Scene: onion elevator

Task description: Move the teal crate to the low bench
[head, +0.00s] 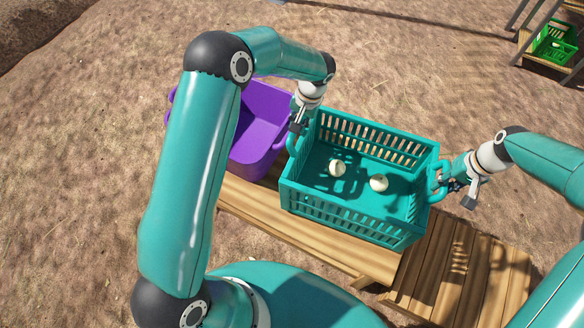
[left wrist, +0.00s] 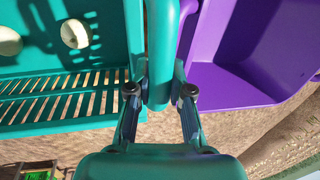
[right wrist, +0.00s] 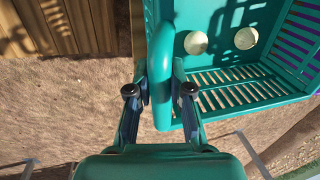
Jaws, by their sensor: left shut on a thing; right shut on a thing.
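The teal crate (head: 345,208) is upright in the middle of the head view, with two pale onions (head: 337,168) (head: 378,183) inside. My left gripper (head: 296,126) is shut on the crate's left handle, also seen in the left wrist view (left wrist: 160,92). My right gripper (head: 445,186) is shut on the right handle, also seen in the right wrist view (right wrist: 159,90). The crate is over the right part of a wooden bench (head: 290,225); I cannot tell whether it touches. A slatted bench (head: 450,275), seemingly lower, adjoins at the lower right and looks bare.
A purple crate (head: 262,120) stands close to the left of the teal crate, partly behind my left arm. A green crate (head: 552,45) sits on a wooden stand at the far upper right. Bare brown ground lies around the benches.

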